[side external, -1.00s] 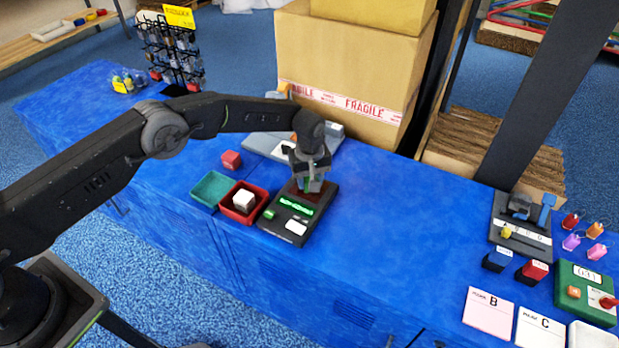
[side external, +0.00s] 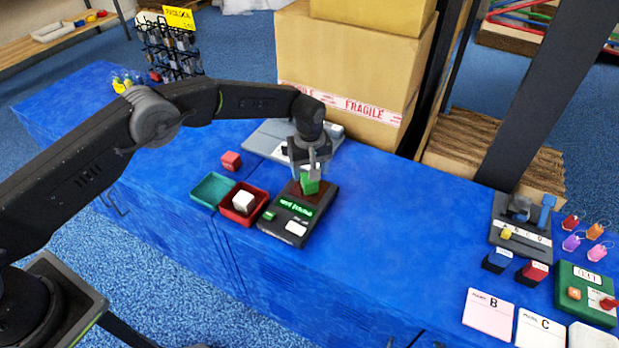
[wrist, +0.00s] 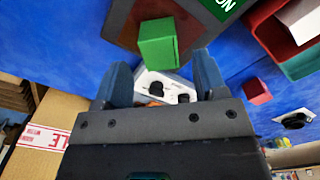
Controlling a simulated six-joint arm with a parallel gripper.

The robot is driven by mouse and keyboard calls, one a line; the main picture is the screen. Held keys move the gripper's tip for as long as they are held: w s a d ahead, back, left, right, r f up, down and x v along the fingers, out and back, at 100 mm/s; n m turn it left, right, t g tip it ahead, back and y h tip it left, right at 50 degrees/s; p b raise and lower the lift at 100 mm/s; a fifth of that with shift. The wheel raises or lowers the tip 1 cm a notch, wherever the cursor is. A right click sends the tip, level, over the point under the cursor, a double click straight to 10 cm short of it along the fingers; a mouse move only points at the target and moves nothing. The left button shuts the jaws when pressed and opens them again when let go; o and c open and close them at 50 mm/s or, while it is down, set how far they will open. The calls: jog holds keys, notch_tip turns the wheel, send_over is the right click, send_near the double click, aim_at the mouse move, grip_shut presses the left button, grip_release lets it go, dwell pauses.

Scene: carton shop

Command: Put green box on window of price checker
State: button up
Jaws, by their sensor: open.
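The green box (side external: 310,184) stands on the dark red window (side external: 294,189) of the price checker (side external: 273,228), toward its back end. In the wrist view the green box (wrist: 157,45) sits over the brownish window (wrist: 122,22), just beyond my fingertips. My gripper (side external: 313,168) is right above the box, pointing down. Its two fingers (wrist: 165,72) are spread, with a gap between them and the box in the wrist view. The box's underside is hidden. The checker's green display is lit, its text too small to read surely.
A red tray (side external: 229,214) holding a white box (side external: 243,202) and a teal tray (side external: 204,190) are left of the checker. A red box (side external: 231,160) lies behind them. A grey device (side external: 265,138) and large cartons (side external: 350,65) stand behind.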

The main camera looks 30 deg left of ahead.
notch_tip(320, 180, up, 8)
dwell(0.4)
jog(key=s+a+r+m+t, duration=0.1)
jog(key=s+a+r, duration=0.25)
jog(key=r, duration=0.35)
jog(key=s+a+r+m+t, duration=0.1)
jog(key=s+a+r+m, duration=0.1)
jog(key=s+r, duration=0.45)
jog(key=s+a+r+m+t, duration=0.1)
jog(key=s+a+r, duration=0.2)
jog(key=r, duration=0.6)
jog(key=s+a+m+t, duration=0.1)
jog(key=s+a+m, duration=0.1)
jog(key=s, duration=1)
jog(key=s+a+m+t, duration=0.1)
jog(key=s+a+m, duration=0.2)
jog(key=s, duration=0.9)
jog(key=shift+s+a+f+t, duration=0.3)
jog(key=shift+a+f, duration=0.15)
jog(key=shift+a, duration=0.4)
